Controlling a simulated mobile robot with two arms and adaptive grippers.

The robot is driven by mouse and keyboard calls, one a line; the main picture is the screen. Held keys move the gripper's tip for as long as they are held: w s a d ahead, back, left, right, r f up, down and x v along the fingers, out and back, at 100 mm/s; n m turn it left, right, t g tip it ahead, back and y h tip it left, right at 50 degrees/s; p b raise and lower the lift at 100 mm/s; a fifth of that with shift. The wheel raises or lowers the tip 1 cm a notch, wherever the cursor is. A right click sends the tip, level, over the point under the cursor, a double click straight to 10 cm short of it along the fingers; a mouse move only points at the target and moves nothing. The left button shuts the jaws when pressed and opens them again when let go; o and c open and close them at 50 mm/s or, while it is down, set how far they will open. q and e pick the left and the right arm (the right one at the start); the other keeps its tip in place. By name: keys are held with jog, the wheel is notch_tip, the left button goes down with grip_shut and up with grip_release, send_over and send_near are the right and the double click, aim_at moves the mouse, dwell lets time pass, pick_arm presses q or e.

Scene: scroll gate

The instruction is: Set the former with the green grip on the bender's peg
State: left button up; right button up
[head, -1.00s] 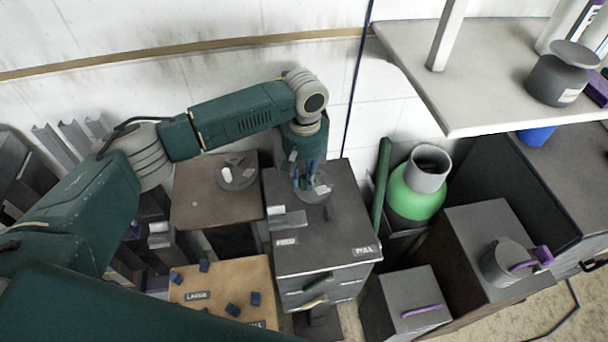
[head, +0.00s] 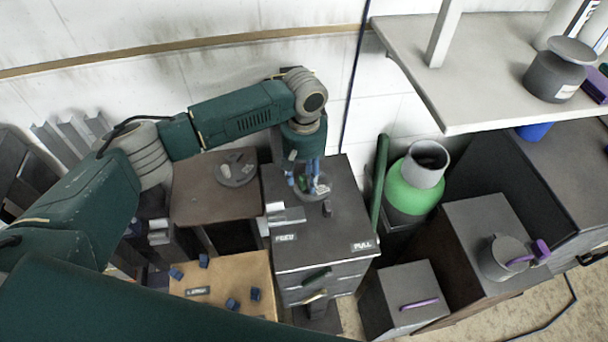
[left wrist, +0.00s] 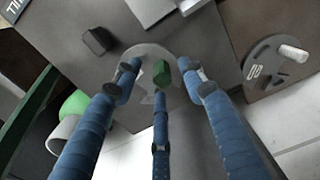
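The former is a pale grey disc (left wrist: 150,52) with a green grip (left wrist: 161,73). Its green grip also shows in the head view (head: 303,184), on top of the dark grey cabinet (head: 345,225) marked FEED and PULL. My left gripper (head: 308,178) points down over it. My right gripper is not in view.
A small dark block (head: 327,208) and a grey channel (head: 285,216) are beside the disc on the cabinet. Another disc with a white piece (head: 236,168) lies on the brown stand (head: 205,205). A green cylinder (head: 412,190) stands right of the cabinet, near a shelf (head: 470,100).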

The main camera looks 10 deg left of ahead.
pick_arm(q)
notch_tip(320, 180, up, 12)
dwell(0.6)
dwell(0.4)
